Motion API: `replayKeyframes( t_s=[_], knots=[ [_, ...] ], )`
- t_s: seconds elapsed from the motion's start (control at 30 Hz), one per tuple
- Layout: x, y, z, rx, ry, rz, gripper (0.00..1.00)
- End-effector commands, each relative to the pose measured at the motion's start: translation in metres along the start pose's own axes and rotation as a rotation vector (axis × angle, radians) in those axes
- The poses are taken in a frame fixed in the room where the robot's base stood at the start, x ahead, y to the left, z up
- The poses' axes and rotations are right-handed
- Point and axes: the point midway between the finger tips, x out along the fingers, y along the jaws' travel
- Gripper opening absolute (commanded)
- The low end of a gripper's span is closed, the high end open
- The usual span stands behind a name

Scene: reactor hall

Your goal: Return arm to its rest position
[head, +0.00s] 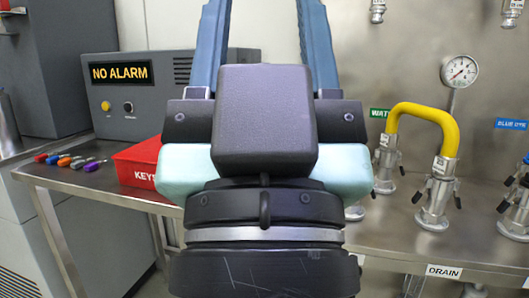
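My gripper (262,12) fills the middle of the head view, seen from behind, with its dark body over the bench. Its two blue fingers point up and stand wide apart, and the wall shows between them. The fingertips are cut off by the top edge. I see nothing held between the visible parts of the fingers.
A steel bench (110,191) carries several coloured keys (72,161), a red key box (137,168) and a grey "NO ALARM" panel (122,93). On the right, a yellow U-shaped hose (423,112) joins two metal fittings below a pressure gauge (459,71).

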Motion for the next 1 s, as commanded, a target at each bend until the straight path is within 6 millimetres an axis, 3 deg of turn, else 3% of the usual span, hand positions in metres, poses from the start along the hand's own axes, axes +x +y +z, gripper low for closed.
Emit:
replayKeyframes(
  t_s=[0.03, 0.2, 0.8, 1.0],
  knots=[
    [0.022, 0.0, -0.021, -0.001, 0.0, 0.0, 0.53],
    [0.061, 0.0, -0.057, -0.003, -0.001, 0.0, 0.53],
    [0.195, -0.001, -0.183, -0.003, -0.002, 0.0, 0.53],
    [0.226, -0.001, -0.212, -0.003, -0.002, -0.001, 0.53]
  ],
)
